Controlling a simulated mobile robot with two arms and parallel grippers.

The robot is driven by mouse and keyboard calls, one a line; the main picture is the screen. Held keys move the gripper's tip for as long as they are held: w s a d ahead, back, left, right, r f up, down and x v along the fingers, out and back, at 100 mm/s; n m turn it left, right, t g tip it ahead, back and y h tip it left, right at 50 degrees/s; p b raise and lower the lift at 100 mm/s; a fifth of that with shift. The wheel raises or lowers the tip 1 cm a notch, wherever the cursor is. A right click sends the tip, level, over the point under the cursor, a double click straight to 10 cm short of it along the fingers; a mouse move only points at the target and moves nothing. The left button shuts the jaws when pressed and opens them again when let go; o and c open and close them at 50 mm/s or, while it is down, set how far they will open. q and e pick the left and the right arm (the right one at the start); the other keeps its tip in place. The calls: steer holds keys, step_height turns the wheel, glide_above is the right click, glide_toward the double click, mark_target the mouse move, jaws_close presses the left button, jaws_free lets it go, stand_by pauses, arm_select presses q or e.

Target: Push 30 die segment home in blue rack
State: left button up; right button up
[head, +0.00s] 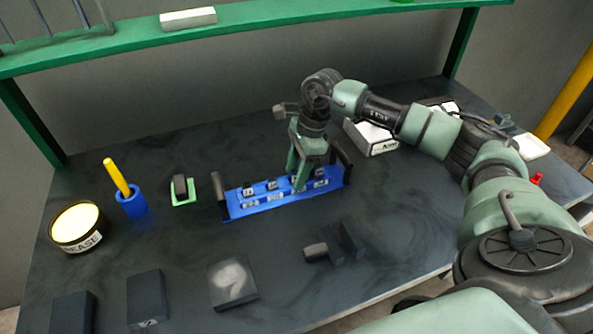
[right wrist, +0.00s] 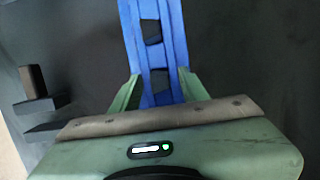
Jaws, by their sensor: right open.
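The blue rack (head: 234,211) lies mid-table, with a dark upright handle at each end. Several small dark die segments with pale labels, such as one segment (head: 248,190), sit along it. The labels are too small to read, so I cannot tell which is the 30. My right gripper (head: 299,186) points down over the rack, right of its middle, and hides part of it. In the right wrist view the rack (right wrist: 174,35) runs between the open fingers (right wrist: 160,85). A dark segment (right wrist: 159,80) shows between them, apart from both fingertips. My left gripper is not in view.
A green pad with a dark block (head: 180,187), a blue cup with a yellow stick (head: 131,203) and a grease tin (head: 77,226) stand left. Dark blocks (head: 147,297) lie in front. A white box (head: 370,137) stands behind right. A green shelf (head: 250,20) spans the back.

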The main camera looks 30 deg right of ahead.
steer(key=b+v, duration=0.1)
steer(key=v, duration=0.6)
steer(key=shift+r, duration=0.4)
steer(key=shift+d, duration=0.1)
